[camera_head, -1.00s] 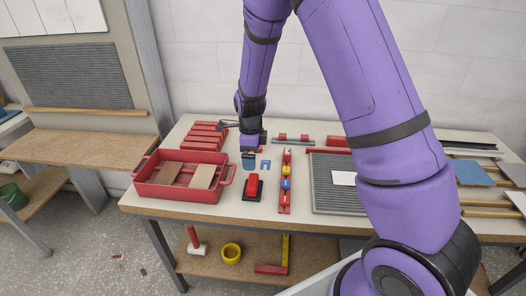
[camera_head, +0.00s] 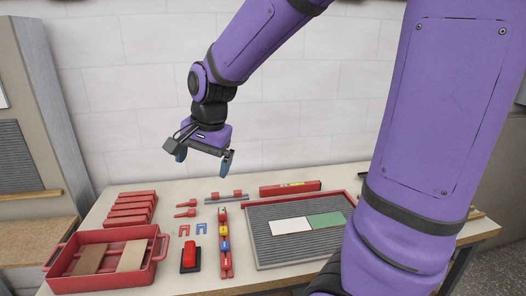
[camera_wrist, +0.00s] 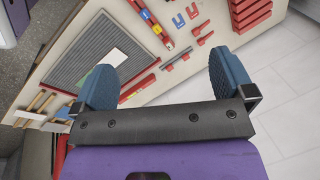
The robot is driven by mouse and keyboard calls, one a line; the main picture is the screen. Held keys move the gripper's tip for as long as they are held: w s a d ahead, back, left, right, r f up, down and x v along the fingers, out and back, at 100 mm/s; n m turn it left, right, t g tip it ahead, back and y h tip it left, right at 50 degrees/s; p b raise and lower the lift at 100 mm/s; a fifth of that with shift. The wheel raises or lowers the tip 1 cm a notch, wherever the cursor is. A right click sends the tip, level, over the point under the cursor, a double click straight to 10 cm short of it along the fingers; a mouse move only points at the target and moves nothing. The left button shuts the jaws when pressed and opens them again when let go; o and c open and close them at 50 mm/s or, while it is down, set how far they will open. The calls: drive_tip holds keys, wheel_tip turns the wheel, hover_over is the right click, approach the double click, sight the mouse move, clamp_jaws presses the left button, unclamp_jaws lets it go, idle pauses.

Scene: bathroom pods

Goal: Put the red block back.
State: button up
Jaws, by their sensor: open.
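A red block (camera_head: 190,254) sits on a black base on the bench, right of the red tray. Beside it, a long red rail (camera_head: 226,266) carries small coloured blocks, including a yellow one (camera_head: 223,230) and a blue one (camera_head: 224,245); a red piece is at its far end. The rail also shows in the wrist view (camera_wrist: 155,25). I cannot tell which red piece the task means. My gripper (camera_head: 203,158) is open and empty, raised above the back of the bench. Its blue-grey fingers are spread wide in the wrist view (camera_wrist: 163,78).
A red tray (camera_head: 58,284) with two brown pieces stands front left, with several red bins (camera_head: 130,208) behind it. A grey ribbed mat (camera_head: 278,244) bears white and green cards. Blue U-shaped pieces (camera_head: 201,228) and small red tools (camera_head: 186,209) lie between. The white wall stands behind.

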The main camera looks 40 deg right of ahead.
drive_tip(key=s+d+r+n+t, duration=0.1)
drive_tip(key=s+r+n, duration=0.2)
drive_tip(key=s+n, duration=0.2)
drive_tip(key=s+d+r+n+t+h, duration=0.1)
drive_tip(key=s+r+n, duration=0.3)
drive_tip(key=s, duration=0.8)
drive_tip(key=shift+s+r+n, duration=0.2)
drive_tip(key=shift+s+n, duration=0.1)
drive_tip(key=shift+n, duration=0.8)
